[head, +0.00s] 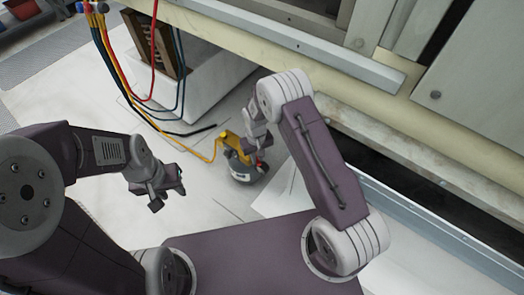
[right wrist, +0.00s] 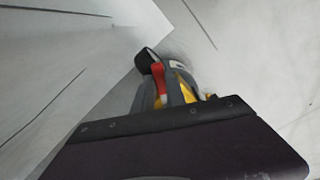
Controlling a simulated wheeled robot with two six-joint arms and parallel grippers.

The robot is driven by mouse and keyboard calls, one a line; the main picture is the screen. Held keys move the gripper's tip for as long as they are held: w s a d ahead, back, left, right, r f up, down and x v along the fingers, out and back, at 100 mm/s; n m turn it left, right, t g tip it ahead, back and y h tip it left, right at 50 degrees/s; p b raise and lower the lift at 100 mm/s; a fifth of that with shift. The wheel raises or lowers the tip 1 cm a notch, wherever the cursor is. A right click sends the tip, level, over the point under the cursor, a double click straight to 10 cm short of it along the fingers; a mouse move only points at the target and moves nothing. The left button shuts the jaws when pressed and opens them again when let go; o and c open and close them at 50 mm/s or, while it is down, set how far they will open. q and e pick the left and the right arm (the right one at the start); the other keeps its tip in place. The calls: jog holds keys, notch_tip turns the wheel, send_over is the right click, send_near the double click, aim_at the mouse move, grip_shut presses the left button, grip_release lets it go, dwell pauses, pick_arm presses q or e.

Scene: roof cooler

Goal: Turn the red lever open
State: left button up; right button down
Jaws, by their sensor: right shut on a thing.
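The red lever (right wrist: 159,82) shows in the right wrist view between grey finger parts of my right gripper (right wrist: 163,92), with a black round end (right wrist: 147,61) beside it. It sits on a small dark canister (head: 243,174) with a pale label and a yellow top (head: 231,142), standing on the floor in the head view. My right gripper (head: 256,150) is at the canister's top, shut on the lever; its fingertips are partly hidden. My left gripper (head: 168,194) is open and empty, held to the left of the canister.
A yellow hose (head: 204,157) runs to the canister, with red and blue hoses (head: 152,70) behind. A white unit (head: 200,85) with a brown-framed coil stands at the back. A cream ledge (head: 390,100) runs along the right.

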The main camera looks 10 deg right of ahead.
jog(key=shift+w+a+m+p, duration=0.3)
jog(key=shift+a+m+p, duration=0.5)
jog(key=shift+m, duration=1.25)
jog(key=shift+w+a+m+p, duration=0.4)
jog(key=shift+a+m, duration=0.6)
jog(key=shift+m, duration=1)
jog(key=shift+w+a+m+p, duration=0.15)
jog(key=shift+a+m+p, duration=0.7)
jog(key=shift+m, duration=1.2)
jog(key=c, duration=1.4)
grip_release()
jog(key=shift+o, duration=0.2)
